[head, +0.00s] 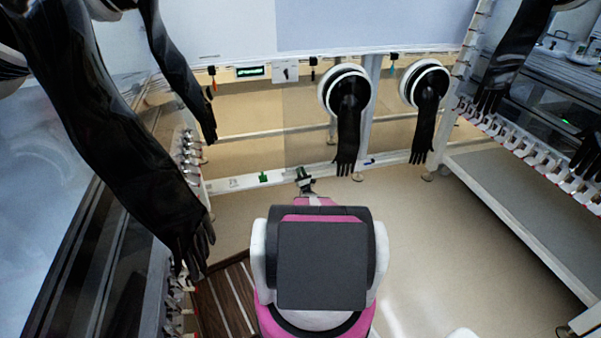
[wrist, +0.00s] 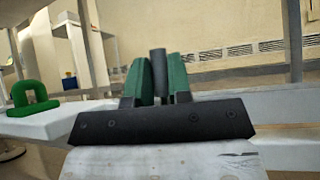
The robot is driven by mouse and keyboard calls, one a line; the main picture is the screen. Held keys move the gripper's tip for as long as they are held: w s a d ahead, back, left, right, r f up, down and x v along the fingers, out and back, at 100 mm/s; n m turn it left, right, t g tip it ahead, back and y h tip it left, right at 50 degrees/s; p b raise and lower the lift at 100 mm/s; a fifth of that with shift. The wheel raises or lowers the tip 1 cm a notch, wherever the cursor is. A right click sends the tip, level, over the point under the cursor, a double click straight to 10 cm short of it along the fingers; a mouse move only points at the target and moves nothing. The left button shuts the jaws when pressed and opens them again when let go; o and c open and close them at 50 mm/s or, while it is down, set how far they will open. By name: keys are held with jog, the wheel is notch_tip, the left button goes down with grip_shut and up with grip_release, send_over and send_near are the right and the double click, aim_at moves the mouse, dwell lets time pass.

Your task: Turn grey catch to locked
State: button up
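My gripper (head: 304,181) is at the white rail along the front of the glovebox row. In the wrist view, my gripper's two green fingers (wrist: 159,82) stand on either side of the upright dark grey catch (wrist: 158,66). They appear to press on it from both sides, and its top shows slightly above them. Its lower part is hidden by the fingers and the gripper body. In the head view I cannot separate the grey catch from the gripper.
A green catch (head: 263,177) sits on the rail left of my gripper; it also shows in the wrist view (wrist: 32,97). Black gloves hang from round ports (head: 345,88) above and to the right. A large black glove (head: 120,130) hangs at the left. Floor at right is clear.

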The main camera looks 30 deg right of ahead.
jog(key=o, duration=0.3)
jog(key=shift+f, duration=0.1)
jog(key=shift+o, duration=0.2)
